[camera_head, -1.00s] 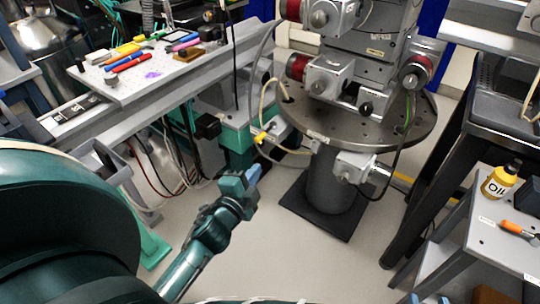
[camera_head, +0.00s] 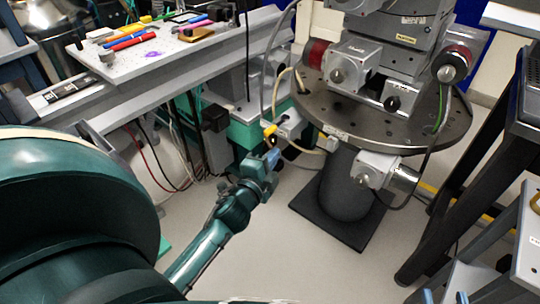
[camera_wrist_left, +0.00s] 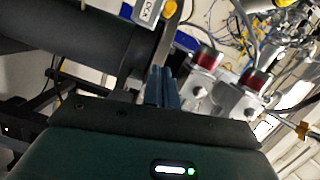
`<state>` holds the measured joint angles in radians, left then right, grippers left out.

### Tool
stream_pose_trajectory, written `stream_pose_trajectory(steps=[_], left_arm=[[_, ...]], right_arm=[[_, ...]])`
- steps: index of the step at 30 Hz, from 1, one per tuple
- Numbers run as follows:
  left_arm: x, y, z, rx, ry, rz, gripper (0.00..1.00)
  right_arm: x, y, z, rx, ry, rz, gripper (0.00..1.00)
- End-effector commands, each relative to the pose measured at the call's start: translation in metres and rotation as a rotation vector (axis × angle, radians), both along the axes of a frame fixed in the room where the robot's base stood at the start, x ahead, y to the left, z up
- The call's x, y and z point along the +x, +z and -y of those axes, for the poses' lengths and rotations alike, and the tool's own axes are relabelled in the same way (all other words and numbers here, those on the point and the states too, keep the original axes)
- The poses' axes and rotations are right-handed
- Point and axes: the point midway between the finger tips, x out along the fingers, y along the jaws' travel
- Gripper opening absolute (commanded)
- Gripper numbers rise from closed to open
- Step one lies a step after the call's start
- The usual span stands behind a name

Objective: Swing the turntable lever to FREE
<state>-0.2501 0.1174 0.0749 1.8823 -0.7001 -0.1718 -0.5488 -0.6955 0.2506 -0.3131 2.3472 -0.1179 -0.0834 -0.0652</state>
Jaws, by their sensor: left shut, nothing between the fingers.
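The turntable (camera_head: 330,105) is a dark round plate with holes on a thick dark pedestal (camera_head: 345,185). A small yellow-tipped part (camera_head: 270,131), apparently the lever, sticks out at its left edge. In the left wrist view a yellow knob (camera_wrist_left: 170,9) shows beside a white label (camera_wrist_left: 148,12) that seems to read LOCK; the rest of the lever is unclear. My left gripper (camera_head: 273,158) is shut and empty, just below the yellow tip and apparently apart from it. Its closed blue fingers show in the wrist view (camera_wrist_left: 162,88). My right gripper (camera_head: 443,297) barely shows at the bottom edge, its blue fingertips apart.
Motor stages with red knobs (camera_head: 365,60) stand on the turntable, with cables hanging around it. A bench (camera_head: 130,70) with pens and small tools is at the left. A black-legged table (camera_head: 460,200) stands at the right. Pale floor (camera_head: 300,255) is clear in front of the pedestal.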

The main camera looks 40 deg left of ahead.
Motion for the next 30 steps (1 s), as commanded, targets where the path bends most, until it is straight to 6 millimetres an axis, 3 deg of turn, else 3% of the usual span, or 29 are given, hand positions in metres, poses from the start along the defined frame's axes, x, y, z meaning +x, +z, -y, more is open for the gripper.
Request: stream_pose_trajectory(steps=[6, 11, 18, 30], left_arm=[[0.049, -0.003, -0.008, 0.003, 0.0, 0.004, 0.0], [0.078, -0.005, -0.016, 0.003, 0.001, 0.001, 0.0], [0.077, -0.011, -0.046, 0.003, 0.0, 0.0, 0.0], [0.077, -0.011, -0.052, 0.0, 0.0, 0.0, 0.0]], right_arm=[[0.0, -0.002, -0.004, 0.004, 0.018, 0.062, 0.36], [-0.002, -0.002, -0.007, 0.009, 0.033, 0.11, 0.36], [-0.004, 0.0, -0.01, 0.014, 0.048, 0.156, 0.36], [-0.004, 0.001, -0.011, 0.015, 0.052, 0.163, 0.36]])
